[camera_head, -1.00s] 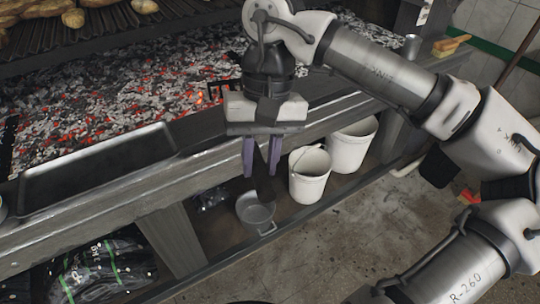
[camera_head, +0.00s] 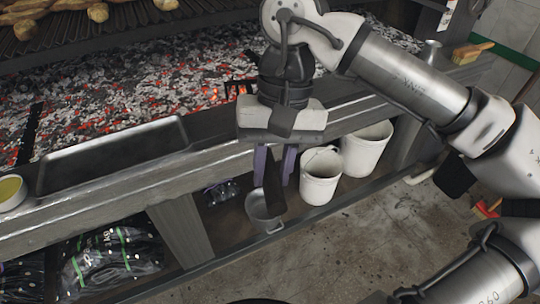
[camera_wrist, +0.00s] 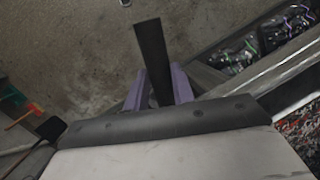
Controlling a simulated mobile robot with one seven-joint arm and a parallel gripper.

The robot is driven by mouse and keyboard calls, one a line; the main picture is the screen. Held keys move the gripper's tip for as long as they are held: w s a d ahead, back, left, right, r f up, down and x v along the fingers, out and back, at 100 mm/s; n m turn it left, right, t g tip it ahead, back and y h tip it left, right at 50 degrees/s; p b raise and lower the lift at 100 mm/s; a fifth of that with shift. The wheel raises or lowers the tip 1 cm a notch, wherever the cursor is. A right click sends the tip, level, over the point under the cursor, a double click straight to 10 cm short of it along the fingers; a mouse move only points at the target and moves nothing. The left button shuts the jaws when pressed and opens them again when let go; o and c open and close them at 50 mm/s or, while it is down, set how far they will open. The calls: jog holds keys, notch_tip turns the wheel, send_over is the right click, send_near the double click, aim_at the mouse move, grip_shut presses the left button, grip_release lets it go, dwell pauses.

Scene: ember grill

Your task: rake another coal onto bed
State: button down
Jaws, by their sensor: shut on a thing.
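The coal bed (camera_head: 130,85) lies across the grill in the head view, grey ash and black lumps with glowing red pieces. My gripper (camera_head: 275,178) points down in front of the grill's front ledge, above the lower shelf. Its purple fingers are shut on a dark flat bar (camera_head: 272,196). The bar (camera_wrist: 151,50) also stands out between the fingers in the wrist view. It may be a rake handle; I cannot make out a rake head. Another dark bar (camera_head: 30,130) lies at the left of the coals. No single coal stands apart clearly.
An empty metal tray (camera_head: 110,155) sits on the ledge, beside a small bowl of yellow liquid (camera_head: 10,190). Below are a metal pan (camera_head: 264,222), white buckets (camera_head: 321,178) and charcoal bags (camera_head: 110,260). A brush (camera_head: 472,52) lies at the right. The floor in front is clear.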

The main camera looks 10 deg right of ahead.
jog(key=s+r+p, duration=0.1)
jog(key=s+r, duration=0.1)
jog(key=s, duration=1.1)
jog(key=shift+d+r, duration=0.25)
jog(key=shift+d, duration=0.05)
